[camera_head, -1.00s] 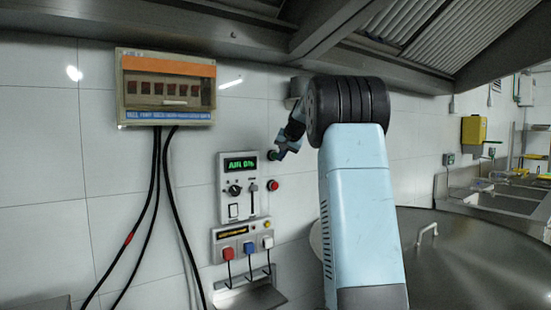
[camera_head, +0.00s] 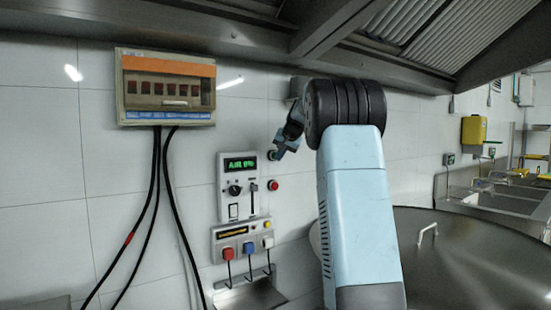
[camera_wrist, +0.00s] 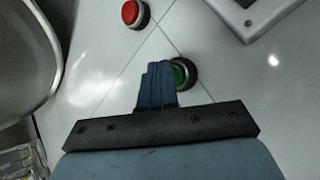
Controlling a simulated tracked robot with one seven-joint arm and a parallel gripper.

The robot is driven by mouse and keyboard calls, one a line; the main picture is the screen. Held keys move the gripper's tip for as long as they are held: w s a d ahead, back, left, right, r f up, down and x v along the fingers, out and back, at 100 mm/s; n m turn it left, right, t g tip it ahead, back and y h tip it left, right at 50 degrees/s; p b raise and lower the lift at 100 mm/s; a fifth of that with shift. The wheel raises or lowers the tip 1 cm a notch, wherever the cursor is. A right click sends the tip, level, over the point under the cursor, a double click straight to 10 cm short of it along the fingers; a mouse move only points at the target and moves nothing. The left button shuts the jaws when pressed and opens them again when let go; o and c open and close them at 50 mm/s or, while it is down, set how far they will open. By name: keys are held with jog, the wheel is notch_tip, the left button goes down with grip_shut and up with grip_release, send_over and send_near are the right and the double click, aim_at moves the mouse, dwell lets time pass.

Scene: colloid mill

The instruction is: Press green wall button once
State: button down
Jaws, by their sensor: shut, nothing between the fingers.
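The green wall button (camera_wrist: 181,74), in a dark round collar, shows in the wrist view just right of my fingertips. My gripper (camera_wrist: 158,70) is shut and empty, its blue fingers together, overlapping the button's left edge in that view. I cannot tell whether they touch it. In the head view the green button (camera_head: 272,155) is a small dark spot on the tiled wall, right of the display panel, with my gripper (camera_head: 278,152) right at it and partly covering it.
A red button (camera_head: 273,185) sits below the green one; it also shows in the wrist view (camera_wrist: 132,13). The control panel (camera_head: 237,205) with its display is to the left, and a box with dark cables (camera_head: 165,88) hangs further left. A large metal lid (camera_head: 465,250) is at the right.

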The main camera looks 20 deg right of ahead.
jog(key=shift+w, duration=0.4)
dwell(0.4)
jog(key=shift+s, duration=0.9)
jog(key=shift+d, duration=0.1)
jog(key=shift+s+d, duration=0.2)
jog(key=shift+s, duration=1.05)
jog(key=shift+s+d, duration=0.15)
jog(key=shift+s, duration=1.05)
